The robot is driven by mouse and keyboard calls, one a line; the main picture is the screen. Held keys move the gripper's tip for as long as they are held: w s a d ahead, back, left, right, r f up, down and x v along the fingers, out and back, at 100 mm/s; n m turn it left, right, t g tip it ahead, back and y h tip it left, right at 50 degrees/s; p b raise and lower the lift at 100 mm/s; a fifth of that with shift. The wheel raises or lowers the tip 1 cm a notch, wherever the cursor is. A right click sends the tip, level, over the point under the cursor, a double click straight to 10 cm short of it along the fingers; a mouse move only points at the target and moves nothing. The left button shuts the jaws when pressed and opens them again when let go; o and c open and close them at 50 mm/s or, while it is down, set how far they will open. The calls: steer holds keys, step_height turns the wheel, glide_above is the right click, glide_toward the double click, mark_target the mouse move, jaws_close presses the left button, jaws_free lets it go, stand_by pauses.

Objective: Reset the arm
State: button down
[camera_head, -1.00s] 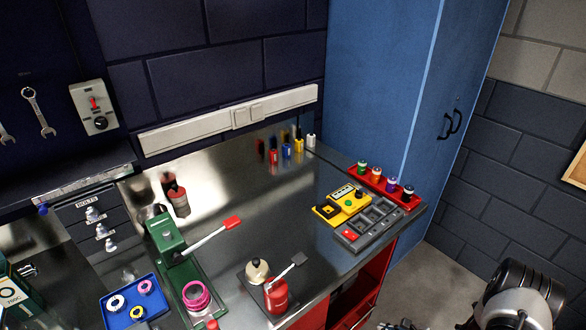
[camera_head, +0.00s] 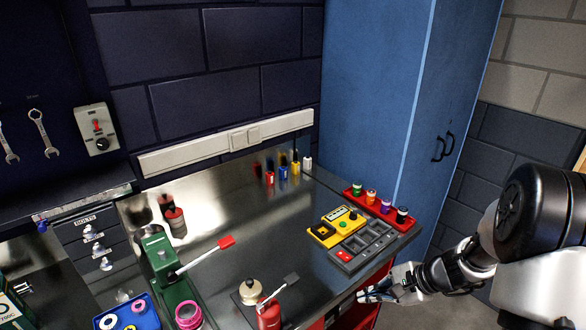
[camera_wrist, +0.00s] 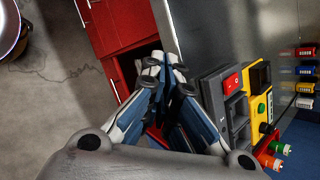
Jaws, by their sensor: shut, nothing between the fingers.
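My gripper (camera_head: 376,295) is in the lower right of the head view, in front of the bench's right front edge and beside the red cabinet. Its fingers also show in the wrist view (camera_wrist: 163,68), tips together, with nothing between them. The arm comes in from the right edge of the head view. The fingers are apart from the grey tray (camera_head: 362,247), which lies on the bench behind them.
The yellow box (camera_head: 325,236) and a red rack (camera_head: 378,207) with several coloured knobs are near the bench's right end.

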steer(key=s+a+r+n+g+h, duration=0.1)
steer(key=s+a+r+n, duration=0.3)
steer(key=s+r, duration=0.3)
steer(key=s+a+r+n+h, duration=0.2)
steer(key=s+a+r+n, duration=0.15)
steer(key=r, duration=0.45)
steer(key=s+d+r+n+t+h, duration=0.1)
steer(key=s+r+n+h, duration=0.1)
steer(key=s, duration=0.5)
steer(key=s+d+r+n+t+h, duration=0.1)
steer(key=s+r+n+h, duration=0.1)
steer(key=s+r+n, duration=0.2)
steer(key=s+n, duration=0.2)
steer(key=s, duration=0.1)
steer(key=shift+s, duration=0.2)
